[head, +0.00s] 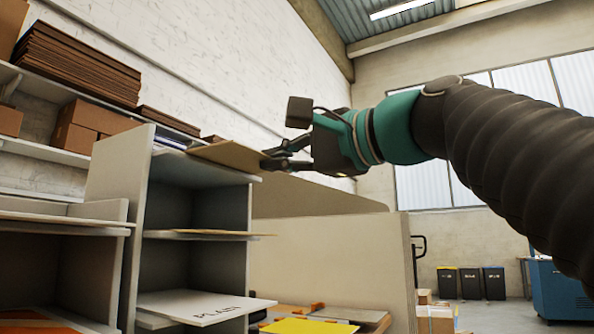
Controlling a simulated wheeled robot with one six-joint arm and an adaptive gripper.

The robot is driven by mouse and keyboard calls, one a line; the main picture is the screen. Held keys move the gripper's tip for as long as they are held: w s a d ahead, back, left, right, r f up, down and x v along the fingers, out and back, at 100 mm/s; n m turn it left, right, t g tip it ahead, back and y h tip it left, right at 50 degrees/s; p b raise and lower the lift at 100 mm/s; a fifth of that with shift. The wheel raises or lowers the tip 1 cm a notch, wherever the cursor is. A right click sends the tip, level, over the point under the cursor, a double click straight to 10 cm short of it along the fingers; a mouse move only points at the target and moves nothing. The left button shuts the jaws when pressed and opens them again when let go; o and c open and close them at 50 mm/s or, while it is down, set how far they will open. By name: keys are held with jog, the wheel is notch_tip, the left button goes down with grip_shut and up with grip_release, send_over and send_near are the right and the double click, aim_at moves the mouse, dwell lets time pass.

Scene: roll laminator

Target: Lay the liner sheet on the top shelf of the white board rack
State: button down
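A thin tan-brown sheet, which I take for the liner sheet (228,155), lies nearly level at the top of the pale board rack (119,184). Its right end reaches past the rack's side wall. My gripper (268,159) comes from the right, with its two dark fingers closed at the sheet's right edge, one above and one below. Whether the sheet rests fully on the top shelf (205,173) or is held slightly above it is hard to tell from this low angle. The sheet's far side is hidden.
The rack's lower shelves hold a thin tan board (215,235) and a white board marked PLAIN (195,305). Wall shelves at left carry stacked brown boards (75,62) and cartons (95,122). A beige partition (330,255) stands right of the rack. A yellow sheet (308,326) lies low in front.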

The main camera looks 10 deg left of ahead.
jog(key=c, duration=1.2)
grip_release()
jog(key=shift+c, duration=0.2)
jog(key=v, duration=1.2)
